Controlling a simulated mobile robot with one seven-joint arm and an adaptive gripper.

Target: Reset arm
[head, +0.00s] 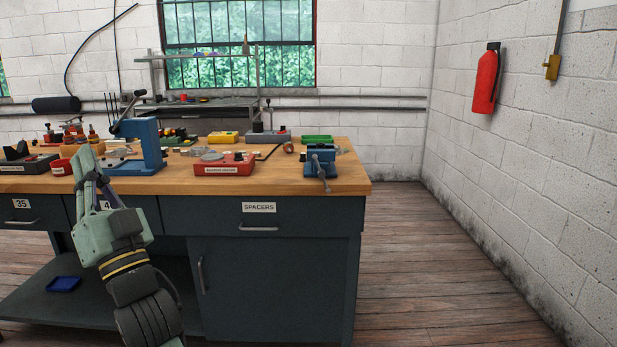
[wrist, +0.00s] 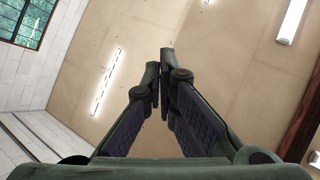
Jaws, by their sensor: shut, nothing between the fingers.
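My gripper (head: 86,166) stands in front of the workbench on the left side of the head view, with its fingers pointing up. It is shut and empty. In the wrist view the fingertips of my gripper (wrist: 158,72) are together against the ceiling, with nothing between them. In the head view my gripper hides part of the bench front and of the things on the bench top behind it.
Floor (head: 440,270) on the right is clear. A fire extinguisher (head: 486,80) hangs on the wall.

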